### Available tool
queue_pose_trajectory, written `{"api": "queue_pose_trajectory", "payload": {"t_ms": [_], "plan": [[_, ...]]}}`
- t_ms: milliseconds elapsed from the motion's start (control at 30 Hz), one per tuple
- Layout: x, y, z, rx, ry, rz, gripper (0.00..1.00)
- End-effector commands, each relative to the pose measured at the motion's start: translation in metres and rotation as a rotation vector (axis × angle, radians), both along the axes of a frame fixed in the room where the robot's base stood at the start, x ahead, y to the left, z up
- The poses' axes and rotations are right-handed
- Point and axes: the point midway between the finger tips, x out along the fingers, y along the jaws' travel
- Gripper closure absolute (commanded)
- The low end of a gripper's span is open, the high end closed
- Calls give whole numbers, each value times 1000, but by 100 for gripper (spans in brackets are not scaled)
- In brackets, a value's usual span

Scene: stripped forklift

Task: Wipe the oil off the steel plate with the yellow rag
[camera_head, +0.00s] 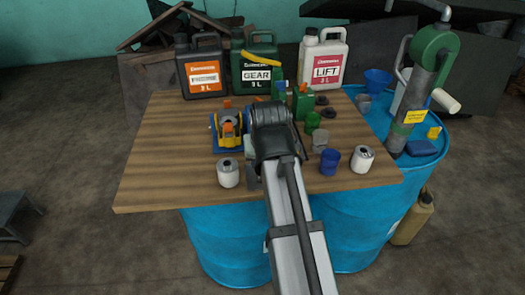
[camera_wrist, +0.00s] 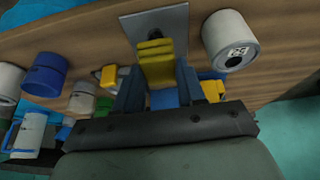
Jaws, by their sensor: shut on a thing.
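In the wrist view, my gripper (camera_wrist: 157,75) is shut on the yellow rag (camera_wrist: 155,52), which sticks out past the blue fingertips. The grey steel plate (camera_wrist: 165,24) lies on the wooden top just past the rag, and the rag's far end overlaps its edge in the picture. I cannot tell whether they touch. In the head view, my arm hides the gripper and rag, and only a grey sliver of the plate (camera_head: 252,174) shows beside the arm.
A white can (camera_head: 228,173) stands close beside the plate. A blue and yellow device (camera_head: 229,127) sits behind it. Right of my arm are a blue cup (camera_head: 330,161), another white can (camera_head: 362,159) and green bottles. Large jugs line the back. The wooden top's left side is clear.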

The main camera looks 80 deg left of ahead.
Motion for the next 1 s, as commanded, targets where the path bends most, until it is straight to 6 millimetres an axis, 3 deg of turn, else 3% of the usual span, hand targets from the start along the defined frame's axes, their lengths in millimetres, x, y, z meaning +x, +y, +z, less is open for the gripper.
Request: {"api": "queue_pose_trajectory", "payload": {"t_ms": [533,600,1000], "plan": [[0,0,-50,0,0,0,85],[0,-1,-64,-2,0,0,85],[0,41,-61,1,0,0,89]]}}
